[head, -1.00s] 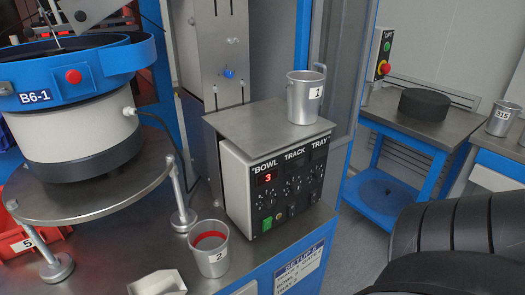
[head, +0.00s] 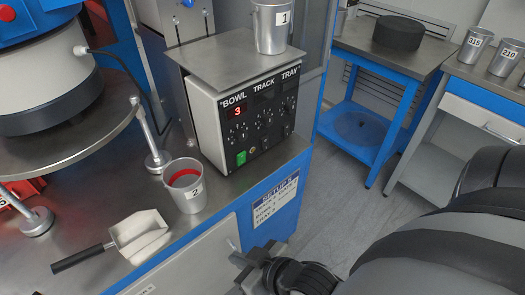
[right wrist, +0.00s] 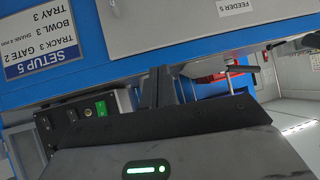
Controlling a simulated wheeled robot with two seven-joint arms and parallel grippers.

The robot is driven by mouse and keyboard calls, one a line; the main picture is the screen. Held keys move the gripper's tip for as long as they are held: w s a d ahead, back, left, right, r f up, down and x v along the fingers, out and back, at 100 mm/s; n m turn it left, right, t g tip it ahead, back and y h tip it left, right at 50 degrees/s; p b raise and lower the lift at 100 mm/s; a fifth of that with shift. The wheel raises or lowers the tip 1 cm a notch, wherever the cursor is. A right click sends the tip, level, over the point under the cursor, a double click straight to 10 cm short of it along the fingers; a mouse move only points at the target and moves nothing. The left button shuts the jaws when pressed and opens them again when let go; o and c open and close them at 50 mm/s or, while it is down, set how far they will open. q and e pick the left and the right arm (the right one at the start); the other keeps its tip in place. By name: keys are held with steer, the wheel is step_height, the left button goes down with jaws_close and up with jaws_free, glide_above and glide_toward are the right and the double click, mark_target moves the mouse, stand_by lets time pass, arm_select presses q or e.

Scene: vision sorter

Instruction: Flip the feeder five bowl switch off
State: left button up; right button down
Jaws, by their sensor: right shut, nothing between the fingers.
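A control box (head: 250,115) stands on the metal bench in the head view. Its black front is marked BOWL, TRACK and TRAY, and a red 3 (head: 238,112) is lit under BOWL. A green switch (head: 241,158) sits at the lower left of this panel; smaller controls are too small to read. In the right wrist view the scene is turned over, and the green switch (right wrist: 101,108) shows left of the fingers. My right gripper (head: 240,261) is shut and empty, low in front of the bench and apart from the box. My left gripper is out of view.
A cup marked 1 (head: 272,28) stands on the box. A cup marked 2 (head: 185,190) with red inside and a scoop (head: 142,236) lie on the bench left of it. The setup label (head: 275,200) is on the blue front.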

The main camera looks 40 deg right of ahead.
mark_target(241, 157)
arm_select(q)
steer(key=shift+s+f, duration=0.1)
arm_select(e)
steer(key=shift+w, duration=0.1)
